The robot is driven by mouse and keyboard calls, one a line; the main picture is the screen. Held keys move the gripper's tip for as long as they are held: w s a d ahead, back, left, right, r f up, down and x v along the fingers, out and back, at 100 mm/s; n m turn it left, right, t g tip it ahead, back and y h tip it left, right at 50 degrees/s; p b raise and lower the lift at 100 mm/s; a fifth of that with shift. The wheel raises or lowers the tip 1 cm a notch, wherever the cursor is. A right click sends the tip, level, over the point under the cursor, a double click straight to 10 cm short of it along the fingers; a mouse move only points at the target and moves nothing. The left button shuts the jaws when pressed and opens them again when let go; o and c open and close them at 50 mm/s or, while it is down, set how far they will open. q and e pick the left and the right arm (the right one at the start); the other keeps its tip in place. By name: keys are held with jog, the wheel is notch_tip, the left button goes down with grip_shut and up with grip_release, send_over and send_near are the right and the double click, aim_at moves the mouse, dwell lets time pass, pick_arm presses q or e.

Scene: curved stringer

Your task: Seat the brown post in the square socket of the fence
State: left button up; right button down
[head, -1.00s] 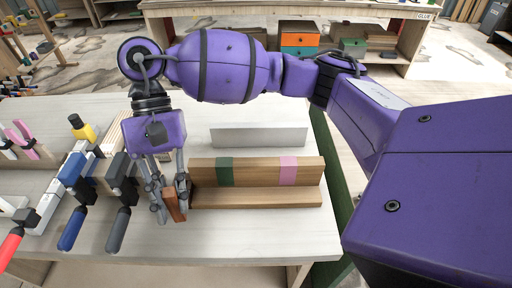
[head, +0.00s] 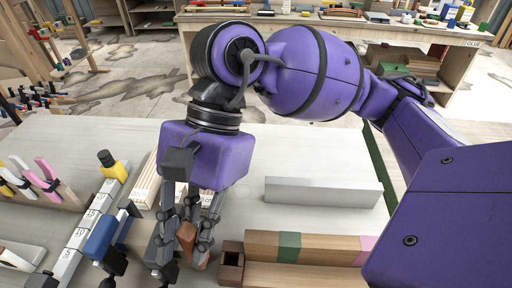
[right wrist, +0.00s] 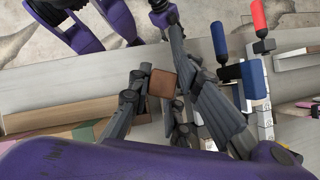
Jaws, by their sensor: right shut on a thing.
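My right gripper (head: 190,245) is shut on the brown post (head: 187,236), a short reddish-brown block held between its fingers. In the right wrist view the post's square end (right wrist: 161,83) shows between the fingertips. The fence (head: 310,246) is a long wooden piece with a green and a pink band, lying on the table to the right of the gripper. Its dark square socket (head: 231,262) is at its left end. The post is left of the socket and apart from it. Its lower end is partly hidden by the fingers. My left gripper is not in the head view.
A grey bar (head: 322,192) lies behind the fence. The pale tabletop (head: 285,160) is clear behind the grey bar.

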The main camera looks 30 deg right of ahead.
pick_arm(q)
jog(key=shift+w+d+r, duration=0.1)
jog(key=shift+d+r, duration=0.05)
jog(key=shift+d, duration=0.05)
pick_arm(e)
jog(key=shift+w+d+f, duration=0.3)
jog(key=shift+d+f, duration=0.6)
jog(key=shift+f, duration=0.85)
jog(key=shift+w+d+f, duration=0.25)
jog(key=shift+d+f, duration=0.7)
jog(key=shift+f, duration=0.85)
jog(key=shift+w+d+f, duration=0.3)
jog(key=shift+d+f, duration=0.6)
jog(key=shift+f, duration=0.85)
jog(key=c, duration=1.7)
grip_release()
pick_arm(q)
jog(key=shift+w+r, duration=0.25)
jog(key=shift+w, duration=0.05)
pick_arm(e)
jog(key=shift+o, duration=0.4)
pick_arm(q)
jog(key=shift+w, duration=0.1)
